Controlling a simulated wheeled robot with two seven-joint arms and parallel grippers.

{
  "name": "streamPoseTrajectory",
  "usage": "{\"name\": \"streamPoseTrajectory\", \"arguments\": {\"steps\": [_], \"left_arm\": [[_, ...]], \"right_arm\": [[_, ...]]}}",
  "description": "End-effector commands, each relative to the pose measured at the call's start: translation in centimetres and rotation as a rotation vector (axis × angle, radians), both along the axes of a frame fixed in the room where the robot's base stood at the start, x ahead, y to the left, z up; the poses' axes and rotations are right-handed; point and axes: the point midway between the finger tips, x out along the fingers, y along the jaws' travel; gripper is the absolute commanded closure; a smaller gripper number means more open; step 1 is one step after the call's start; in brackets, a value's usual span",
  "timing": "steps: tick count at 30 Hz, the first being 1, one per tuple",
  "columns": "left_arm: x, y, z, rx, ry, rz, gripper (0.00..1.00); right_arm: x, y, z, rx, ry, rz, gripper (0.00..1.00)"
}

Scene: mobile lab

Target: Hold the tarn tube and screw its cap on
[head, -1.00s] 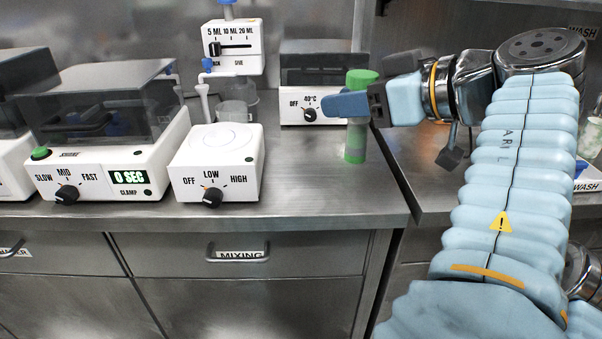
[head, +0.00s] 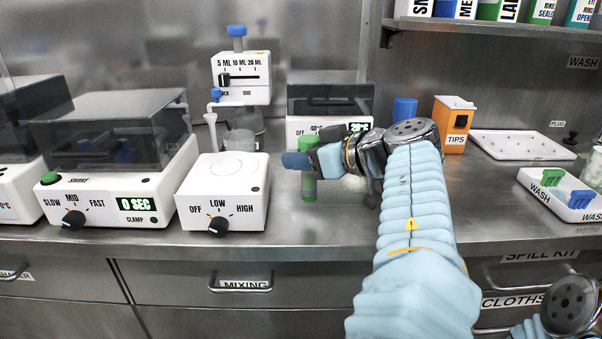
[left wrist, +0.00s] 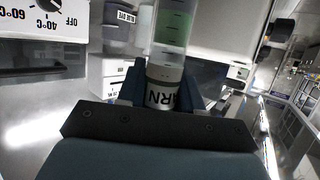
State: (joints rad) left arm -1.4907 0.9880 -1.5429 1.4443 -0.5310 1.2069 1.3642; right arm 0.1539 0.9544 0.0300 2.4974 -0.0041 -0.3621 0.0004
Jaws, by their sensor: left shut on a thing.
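The tarn tube (head: 309,188) stands upright over the counter, with a green cap (head: 309,142) at its top and green at its lower end. I cannot tell how tightly the cap sits. My left gripper (head: 308,161) is shut around the tube's middle, its blue fingers hiding part of it. In the left wrist view the gripper (left wrist: 160,92) holds the tube (left wrist: 174,30) at its white label, on which "RN" shows; green contents show in the clear part. I cannot tell if the tube's bottom touches the counter. My right gripper is not in view.
Left of the tube are a mixer (head: 226,190) with a LOW/HIGH dial and a lidded shaker (head: 118,165). A dispenser (head: 242,75) and heater (head: 330,105) stand behind. To the right are an orange tips box (head: 453,122), a white tray (head: 520,146) and a wash rack (head: 562,190).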

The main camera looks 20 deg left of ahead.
Motion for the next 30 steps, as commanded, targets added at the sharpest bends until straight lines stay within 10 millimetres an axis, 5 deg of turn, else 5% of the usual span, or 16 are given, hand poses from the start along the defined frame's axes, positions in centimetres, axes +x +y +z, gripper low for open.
{"name": "streamPoseTrajectory", "arguments": {"steps": [5, 12, 20, 21, 25, 30], "left_arm": [[0.3, 0.3, -0.5, 0.001, 0.001, 0.001, 1.0], [0.5, 0.6, -3.7, 0.002, 0.001, -0.002, 1.0], [0.5, 0.6, -4.0, 0.0, 0.001, -0.001, 1.0], [0.5, 0.6, -4.0, 0.0, 0.001, -0.001, 0.6], [0.5, 0.6, -4.0, 0.0, 0.001, -0.001, 0.41], [0.5, 0.6, -4.0, 0.0, 0.0, -0.001, 0.4]], "right_arm": [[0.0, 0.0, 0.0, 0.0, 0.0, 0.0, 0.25], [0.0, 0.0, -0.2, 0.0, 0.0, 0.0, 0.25], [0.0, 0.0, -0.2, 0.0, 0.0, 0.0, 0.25], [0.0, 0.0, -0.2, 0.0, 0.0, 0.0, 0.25], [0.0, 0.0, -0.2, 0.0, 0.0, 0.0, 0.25], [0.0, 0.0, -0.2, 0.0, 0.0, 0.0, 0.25]]}}
